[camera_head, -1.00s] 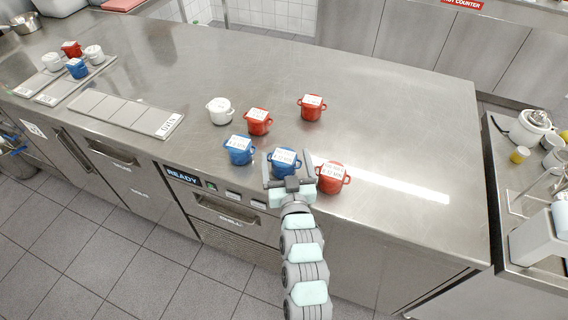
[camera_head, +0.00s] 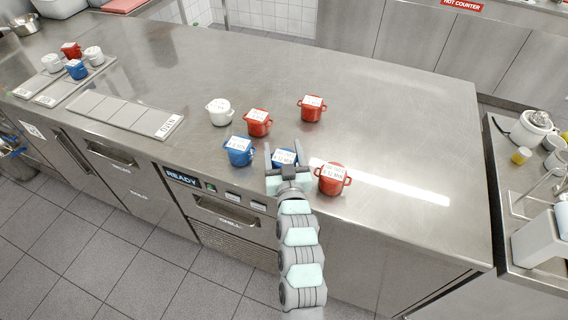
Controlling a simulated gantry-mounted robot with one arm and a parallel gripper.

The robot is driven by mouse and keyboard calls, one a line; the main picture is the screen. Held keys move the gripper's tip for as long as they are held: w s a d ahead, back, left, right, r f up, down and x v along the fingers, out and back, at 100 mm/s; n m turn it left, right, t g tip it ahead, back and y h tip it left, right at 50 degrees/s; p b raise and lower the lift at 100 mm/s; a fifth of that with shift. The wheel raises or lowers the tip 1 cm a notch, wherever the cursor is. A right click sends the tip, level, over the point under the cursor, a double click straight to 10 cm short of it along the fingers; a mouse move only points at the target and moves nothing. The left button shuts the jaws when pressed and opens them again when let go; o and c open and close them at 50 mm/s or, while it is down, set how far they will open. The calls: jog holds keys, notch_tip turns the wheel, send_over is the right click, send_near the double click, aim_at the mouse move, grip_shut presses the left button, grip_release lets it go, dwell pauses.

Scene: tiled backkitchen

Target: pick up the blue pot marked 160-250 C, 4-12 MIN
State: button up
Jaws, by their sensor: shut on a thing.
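A blue pot (camera_head: 283,158) with a white label on its lid stands on the steel counter. My gripper (camera_head: 284,163) is shut on this pot, with a finger at its left and right sides; the gripper body hides its lower front. Another blue pot (camera_head: 238,152) with a white label stands just left of the gripper. The label print is too small to read surely, so I cannot tell which blue pot bears the 160-250 C, 4-12 MIN mark.
A red pot (camera_head: 332,179) stands close right of my gripper. Two more red pots (camera_head: 258,122) (camera_head: 312,108) and a white pot (camera_head: 219,112) stand behind. An empty tray (camera_head: 126,113) and a tray with several pots (camera_head: 60,83) lie left. The counter's right side is clear.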

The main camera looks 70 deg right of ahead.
jog(key=c, duration=0.9)
jog(key=shift+r, duration=0.1)
jog(key=shift+c, duration=0.2)
